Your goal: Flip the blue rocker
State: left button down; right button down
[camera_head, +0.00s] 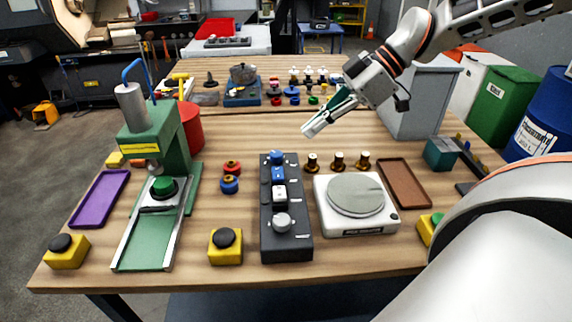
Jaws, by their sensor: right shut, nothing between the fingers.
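My right gripper (308,131) comes in from the upper right. Its fingers are shut and empty, pointing down and left, in the air a short way above and to the right of the blue rocker as seen here. It does not touch the control box. Which way the rocker is tipped is too small to tell. My left gripper is not in view.
Brass weights (337,161) and a scale (354,195) stand right of the control box. A green press (160,150) stands at left, with red and blue knobs (230,184) between. A yellow button box (226,246) is in front. Table behind the control box is mostly clear.

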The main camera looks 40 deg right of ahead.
jog(key=b, duration=0.1)
send_over(273, 175)
jog(key=s+d, duration=0.2)
jog(key=d, duration=0.1)
jog(key=f, duration=0.6)
jog(key=shift+w+a+f, duration=0.15)
jog(key=shift+a, duration=0.1)
notch_tip(273, 175, down, 2)
jog(key=shift+f, duration=0.1)
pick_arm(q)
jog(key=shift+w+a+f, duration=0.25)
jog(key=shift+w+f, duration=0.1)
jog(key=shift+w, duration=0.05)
pick_arm(e)
jog(key=shift+f, duration=0.7)
pick_arm(q)
jog(key=shift+b, duration=0.3)
